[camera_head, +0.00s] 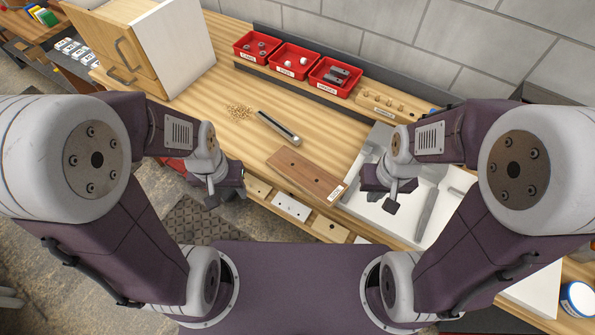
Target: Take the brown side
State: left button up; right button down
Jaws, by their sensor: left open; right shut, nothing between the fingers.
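The brown side (303,174) is a flat wooden board with small holes and a white label at its right end. It lies on the light wooden workbench near the front edge, between my two grippers. My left gripper (226,198) is open and empty, in front of the bench edge and to the left of the board. My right gripper (391,202) is shut with nothing in it, to the right of the board, over the white tray's near left part. Neither gripper touches the board.
Three red bins (296,60) stand along the back. A dark-and-silver tool (278,128) lies behind the board, beside a pile of wood shavings (239,111). A wooden cabinet (150,45) stands at the back left. A white tray (452,190) is at the right.

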aim_at(305, 174)
jog(key=i+j+z, duration=0.2)
jog(key=j+z, duration=0.25)
jog(key=j, duration=0.2)
jog(key=i+j+z, duration=0.1)
jog(key=j+z, duration=0.35)
jog(key=j, duration=0.2)
jog(key=j+z, duration=0.4)
jog(key=j, duration=0.25)
jog(key=k+j+z, duration=0.1)
jog(key=j+z, duration=0.35)
jog(key=j, duration=0.25)
